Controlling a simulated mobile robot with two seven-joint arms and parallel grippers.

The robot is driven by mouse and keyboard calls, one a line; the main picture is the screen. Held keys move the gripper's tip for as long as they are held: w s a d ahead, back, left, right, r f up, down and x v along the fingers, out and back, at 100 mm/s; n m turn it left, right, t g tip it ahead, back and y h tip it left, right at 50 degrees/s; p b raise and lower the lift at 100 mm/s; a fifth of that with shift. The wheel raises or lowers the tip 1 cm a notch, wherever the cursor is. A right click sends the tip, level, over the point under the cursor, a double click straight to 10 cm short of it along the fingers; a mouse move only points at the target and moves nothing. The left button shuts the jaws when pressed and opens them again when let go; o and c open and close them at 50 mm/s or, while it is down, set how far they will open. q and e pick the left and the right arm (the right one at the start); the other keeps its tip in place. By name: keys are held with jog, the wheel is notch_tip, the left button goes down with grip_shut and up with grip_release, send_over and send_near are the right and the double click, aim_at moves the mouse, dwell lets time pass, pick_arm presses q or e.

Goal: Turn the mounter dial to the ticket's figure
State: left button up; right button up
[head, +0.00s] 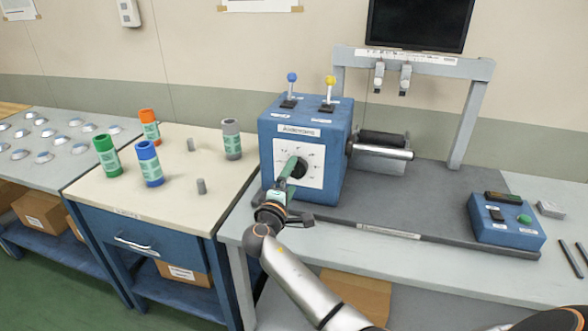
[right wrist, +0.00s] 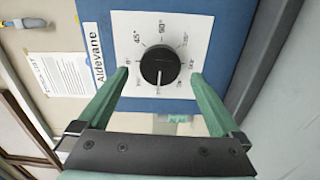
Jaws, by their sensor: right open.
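The mounter dial (right wrist: 160,66) is a round black knob on a white scale plate (right wrist: 127,24) on the front of the blue Aldevane box (head: 271,122). In the right wrist view a pale line on the knob points to the bottom of the picture. The scale carries degree marks such as 45° and 90°; others are too small to read surely. My right gripper (head: 290,166) is open, its green fingers on either side of the knob, with gaps to it. A printed sheet (right wrist: 55,72) shows in the right wrist view, its text unreadable. My left gripper is not in view.
Blue-knobbed (head: 291,78) and yellow-knobbed (head: 329,82) levers stand on the box. A roller (head: 381,155) juts out on its right. A control box (head: 507,222) sits at the right. Colored cylinders, including a green one (head: 106,155), stand on the left cabinet.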

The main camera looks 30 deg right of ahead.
jog(key=p+v, duration=0.1)
jog(key=v, duration=0.7)
jog(key=shift+s+a, duration=0.25)
jog(key=shift+a, duration=0.1)
jog(key=s+a+f+y+p, duration=0.1)
jog(key=s+a+f+y, duration=0.15)
jog(key=f, duration=0.35)
jog(key=s+a+f+g+y+p, duration=0.1)
jog(key=s+f+y, duration=0.25)
jog(key=f, duration=0.25)
jog(key=s+a+f+y, duration=0.1)
jog(key=s+f+y, duration=0.25)
jog(key=f, duration=0.25)
jog(key=s+a+f+m+y+p, duration=0.1)
jog(key=s+a+f+m+y, duration=0.1)
jog(key=s, duration=0.6)
jog(key=s+a+f+m+g+y+p, duration=0.1)
jog(key=s+a+f+m+y, duration=0.1)
jog(key=s+a, duration=0.4)
jog(key=s+m+y, duration=0.1)
jog(key=s+y, duration=0.1)
jog(key=s, duration=0.1)
jog(key=shift+s+m, duration=0.3)
